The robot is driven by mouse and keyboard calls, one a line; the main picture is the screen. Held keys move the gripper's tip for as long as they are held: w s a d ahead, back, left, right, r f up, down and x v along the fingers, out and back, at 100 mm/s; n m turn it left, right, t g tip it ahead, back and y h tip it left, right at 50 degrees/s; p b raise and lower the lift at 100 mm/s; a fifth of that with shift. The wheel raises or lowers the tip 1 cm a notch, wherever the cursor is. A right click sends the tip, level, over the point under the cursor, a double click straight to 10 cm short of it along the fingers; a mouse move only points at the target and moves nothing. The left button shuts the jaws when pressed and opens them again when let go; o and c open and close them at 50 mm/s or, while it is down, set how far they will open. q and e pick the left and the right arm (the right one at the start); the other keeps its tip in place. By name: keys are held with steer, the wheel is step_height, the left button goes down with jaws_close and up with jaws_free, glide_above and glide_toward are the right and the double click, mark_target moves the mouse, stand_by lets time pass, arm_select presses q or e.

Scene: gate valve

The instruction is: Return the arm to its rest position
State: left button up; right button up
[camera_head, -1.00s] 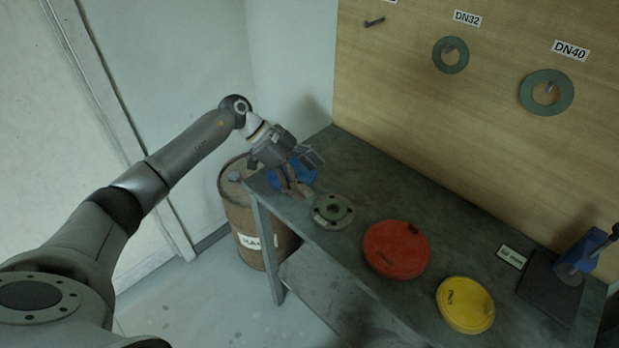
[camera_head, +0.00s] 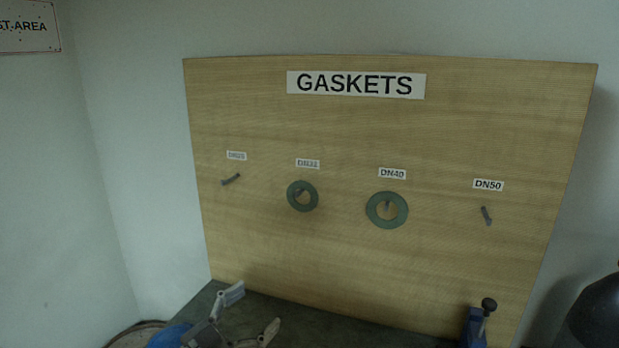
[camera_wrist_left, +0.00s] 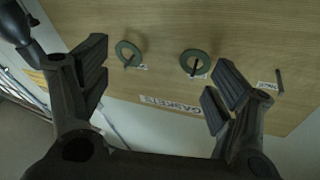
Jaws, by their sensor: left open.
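My left gripper (camera_head: 253,312) shows at the bottom of the head view, above the back left part of the dark bench. Its two fingers are spread apart with nothing between them. In the left wrist view the open fingers (camera_wrist_left: 160,85) frame the wooden gasket board, which appears upside down there. The rest of my left arm is below the head view. My right gripper is in neither view.
The wooden gasket board (camera_head: 340,250) stands behind the bench (camera_head: 330,315). The DN32 gasket (camera_head: 292,199) and DN40 gasket (camera_head: 372,213) hang on pegs. A blue disc (camera_head: 168,337) and a blue vise (camera_head: 474,328) show low down. A dark rounded shape (camera_head: 598,318) is at right.

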arm_select(q)
steer(key=s+a+f+n+y, duration=1)
steer(key=a+f+n+y, duration=0.15)
steer(key=y, duration=0.35)
steer(key=s+d+f+g+h, duration=0.1)
steer(key=s+f+g, duration=0.45)
steer(key=s, duration=0.65)
steer(key=s+d+f+g+h, duration=0.1)
steer(key=s+f+g, duration=0.45)
steer(key=s, duration=0.55)
step_height(320, 180, down, 27)
steer(key=s+m+g+b, duration=0.1)
steer(key=s+b, duration=0.1)
steer(key=s+a+f+g, duration=0.1)
steer(key=s+a+f, duration=0.1)
steer(key=s+f, duration=1.4)
steer(key=shift+s+a+f+g+y+b, duration=0.15)
steer(key=shift+a+f+g+y+b, duration=0.15)
steer(key=shift+a+f+b, duration=0.25)
